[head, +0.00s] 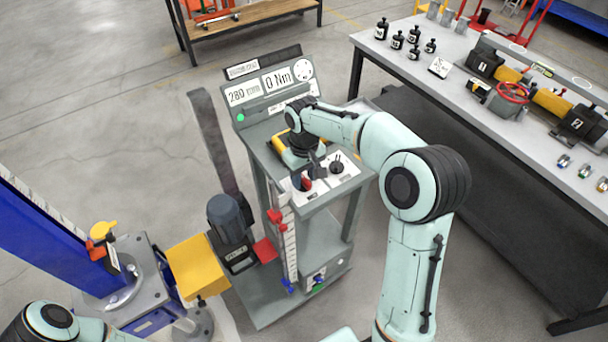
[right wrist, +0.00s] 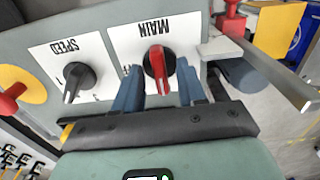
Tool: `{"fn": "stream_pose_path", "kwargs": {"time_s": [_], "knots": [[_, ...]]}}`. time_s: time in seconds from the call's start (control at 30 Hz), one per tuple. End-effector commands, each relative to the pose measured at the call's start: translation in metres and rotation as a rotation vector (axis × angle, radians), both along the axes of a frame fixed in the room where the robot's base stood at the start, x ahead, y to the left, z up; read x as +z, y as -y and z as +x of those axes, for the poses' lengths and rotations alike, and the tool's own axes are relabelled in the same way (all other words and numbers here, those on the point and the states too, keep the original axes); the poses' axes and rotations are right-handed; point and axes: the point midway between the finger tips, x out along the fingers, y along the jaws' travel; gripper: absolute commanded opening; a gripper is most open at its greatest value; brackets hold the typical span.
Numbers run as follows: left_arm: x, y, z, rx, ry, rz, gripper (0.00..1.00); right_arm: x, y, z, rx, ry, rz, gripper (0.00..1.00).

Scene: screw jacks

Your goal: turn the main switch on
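The main switch (right wrist: 158,66) is a black round knob with a red handle on a white plate with the upside-down label MAIN in the right wrist view. It also shows in the head view (head: 303,182) on the grey console's sloping panel. Its red handle points down the picture, slightly right. My right gripper (right wrist: 160,90) is open, with one blue-grey finger on each side of the handle; gaps show, but I cannot tell whether either finger touches the knob. In the head view my right gripper (head: 315,172) is partly hidden by its wrist. My left gripper is out of view.
The black SPEED knob (right wrist: 78,80) sits beside the main switch. The console display (head: 262,86) reads 280 mm and 0 Nm, beside a green lamp (head: 240,118). A workbench (head: 470,110) with tools stands at right; a blue column (head: 50,240) stands at left.

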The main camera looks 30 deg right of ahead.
Motion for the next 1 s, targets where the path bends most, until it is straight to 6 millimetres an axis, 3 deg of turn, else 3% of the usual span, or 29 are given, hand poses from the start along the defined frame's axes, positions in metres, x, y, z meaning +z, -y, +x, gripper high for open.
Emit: {"fn": "stream_pose_path", "kwargs": {"time_s": [0.13,0.27,0.7,1.0], "knots": [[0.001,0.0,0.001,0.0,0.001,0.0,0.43,0.003,0.0,0.0,-0.001,0.001,0.0,0.4],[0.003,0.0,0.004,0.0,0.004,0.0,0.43,0.02,-0.001,0.001,0.0,0.003,0.0,0.4],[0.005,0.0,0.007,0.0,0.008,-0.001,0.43,0.112,0.0,0.0,0.001,0.004,0.0,0.4],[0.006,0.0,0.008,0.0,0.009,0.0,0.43,0.134,0.0,0.0,0.0,0.001,0.0,0.4]]}}
